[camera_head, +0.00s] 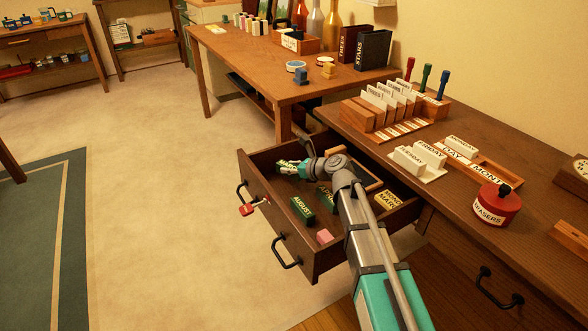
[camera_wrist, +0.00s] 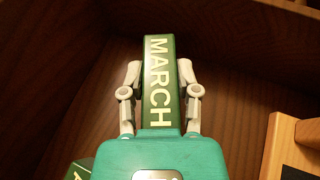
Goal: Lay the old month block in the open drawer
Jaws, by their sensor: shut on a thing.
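My gripper (camera_head: 292,165) is inside the open drawer (camera_head: 309,256), at its far left part. It is shut on a long green block lettered MARCH (camera_wrist: 160,85); the fingers (camera_wrist: 160,98) press on both its sides in the wrist view. The block points away from my palm, over the dark wooden drawer floor. In the head view only a little green of it shows beside the fingers. I cannot tell whether it touches the floor. A green AUGUST block (camera_head: 302,210) and another green block (camera_head: 327,198) lie nearer the drawer front.
On the desk stand a DAY and MONTH holder (camera_head: 450,155) and a red ERASERS pot (camera_head: 495,206).

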